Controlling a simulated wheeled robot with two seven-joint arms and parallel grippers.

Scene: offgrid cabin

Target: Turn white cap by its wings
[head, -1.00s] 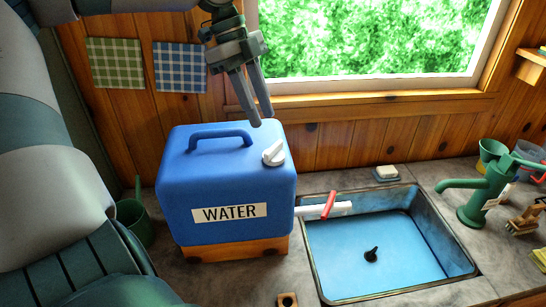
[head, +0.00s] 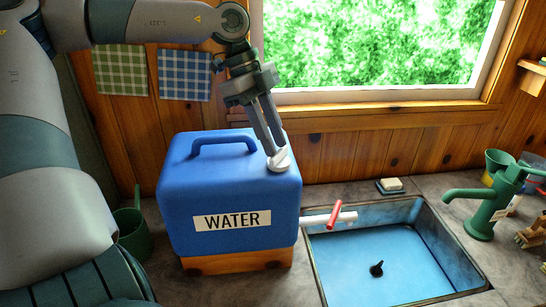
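The white winged cap (head: 279,162) sits on the top right of the blue water container (head: 230,189), which is labelled WATER. My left gripper (head: 275,148) comes down from above, and its fingertips are right at the cap. A narrow gap shows between the two fingers, so it looks open, with the tips about the cap's upper part. The fingertips hide part of the cap, and I cannot tell whether they touch it. My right gripper is not in view.
The container stands on a wooden block (head: 238,262) on the counter. A white spout with a red lever (head: 334,214) points over the blue sink (head: 375,265). A green hand pump (head: 488,205) stands at the right, and a green can (head: 133,235) at the left.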

